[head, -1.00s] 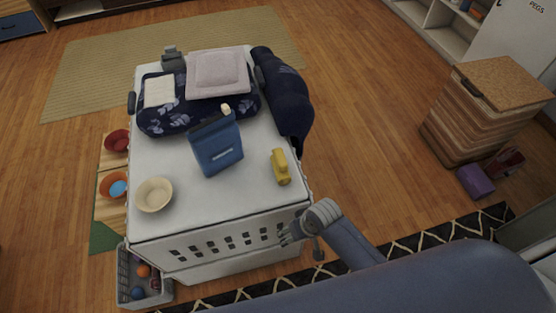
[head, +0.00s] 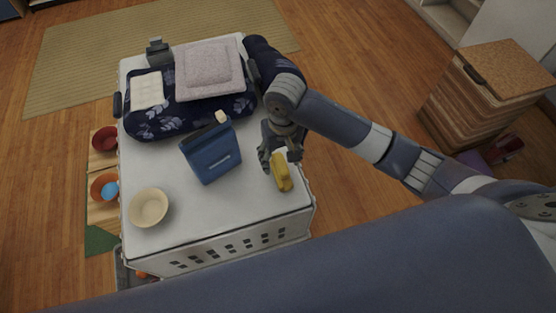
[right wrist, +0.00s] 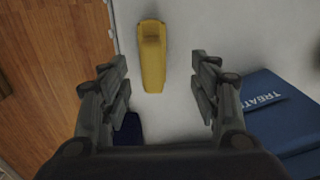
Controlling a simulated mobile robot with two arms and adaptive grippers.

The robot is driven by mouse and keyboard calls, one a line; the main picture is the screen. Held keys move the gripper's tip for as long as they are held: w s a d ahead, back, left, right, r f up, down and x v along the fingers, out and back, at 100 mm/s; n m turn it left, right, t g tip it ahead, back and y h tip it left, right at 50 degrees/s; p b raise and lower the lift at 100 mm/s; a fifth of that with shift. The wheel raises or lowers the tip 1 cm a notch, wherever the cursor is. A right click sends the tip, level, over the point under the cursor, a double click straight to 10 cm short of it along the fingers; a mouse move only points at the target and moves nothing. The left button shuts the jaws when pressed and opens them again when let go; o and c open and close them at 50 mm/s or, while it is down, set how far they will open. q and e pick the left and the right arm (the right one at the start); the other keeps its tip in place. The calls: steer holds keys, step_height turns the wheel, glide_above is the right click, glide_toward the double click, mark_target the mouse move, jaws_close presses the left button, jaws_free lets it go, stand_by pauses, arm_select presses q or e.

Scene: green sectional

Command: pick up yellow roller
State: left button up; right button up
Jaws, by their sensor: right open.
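The yellow roller (head: 283,178) lies on the white table top (head: 240,206) near its right edge. In the right wrist view the yellow roller (right wrist: 152,60) lies ahead of my fingers, a little left of the middle of the gap. My right gripper (head: 281,160) is open and empty, above the table at the far end of the roller and hiding part of it. In the right wrist view the two fingers (right wrist: 160,82) are spread apart. My left gripper is not in view.
A blue box (head: 211,152) stands left of the roller; it also shows in the right wrist view (right wrist: 285,115). A cream bowl (head: 148,208) sits at the front left. A dark patterned cushion (head: 165,125) with folded towels (head: 208,70) fills the back.

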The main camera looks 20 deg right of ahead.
mark_target(282, 161)
steer(key=shift+w+d+r, duration=0.2)
steer(key=shift+w+d, duration=0.2)
steer(key=shift+w, duration=0.3)
steer(key=shift+w+d+f, duration=0.15)
steer(key=shift+f, duration=0.05)
step_height(282, 161, down, 5)
steer(key=f, duration=0.4)
steer(key=shift+s+f, duration=0.1)
steer(key=shift+s, duration=0.25)
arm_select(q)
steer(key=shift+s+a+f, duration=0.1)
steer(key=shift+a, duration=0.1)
arm_select(e)
steer(key=shift+f, duration=0.5)
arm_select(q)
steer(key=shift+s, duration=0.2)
arm_select(e)
steer(key=c, duration=1.2)
